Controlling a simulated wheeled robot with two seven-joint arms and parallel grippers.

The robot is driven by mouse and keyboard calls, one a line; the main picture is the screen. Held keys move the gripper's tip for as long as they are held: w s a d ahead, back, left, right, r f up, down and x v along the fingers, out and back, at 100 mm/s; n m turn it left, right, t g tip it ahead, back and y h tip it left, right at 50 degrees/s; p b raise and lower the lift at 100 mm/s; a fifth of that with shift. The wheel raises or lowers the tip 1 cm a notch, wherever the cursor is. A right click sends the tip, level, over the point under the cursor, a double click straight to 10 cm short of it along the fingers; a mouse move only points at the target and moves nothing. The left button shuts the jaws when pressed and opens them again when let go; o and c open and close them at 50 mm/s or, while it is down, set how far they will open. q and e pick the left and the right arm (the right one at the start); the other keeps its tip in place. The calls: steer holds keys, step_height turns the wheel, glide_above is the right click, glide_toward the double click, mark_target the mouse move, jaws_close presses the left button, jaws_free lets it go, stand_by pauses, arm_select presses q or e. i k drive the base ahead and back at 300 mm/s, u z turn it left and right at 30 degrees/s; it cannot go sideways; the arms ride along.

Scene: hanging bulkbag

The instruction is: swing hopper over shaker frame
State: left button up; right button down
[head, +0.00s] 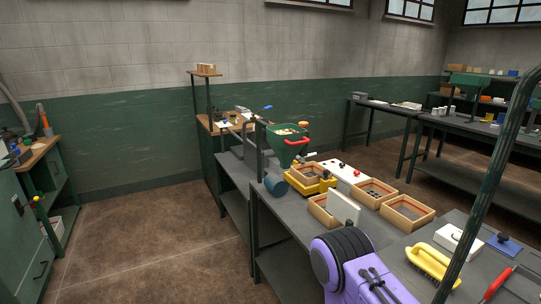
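The hopper (284,150) is a green funnel with pale contents, held up on a dark post (259,150) on the long bench. A red handle (297,142) sits on its right side. A yellow frame (311,180) below it and slightly to the right looks like the shaker frame. From this angle I cannot tell whether the hopper is directly over it. Neither of my grippers can be seen. A purple and black part at the bottom middle looks like one of my arm links.
Several wooden trays (405,210), a white panel (343,207) and a blue-grey cylinder (276,185) crowd the bench. A yellow brush (433,262) lies on the nearer bench. A dark curved bar (497,160) crosses the right foreground. Brown floor (155,245) is open at left.

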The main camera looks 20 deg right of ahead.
mark_target(287, 141)
steer(key=i, duration=0.95)
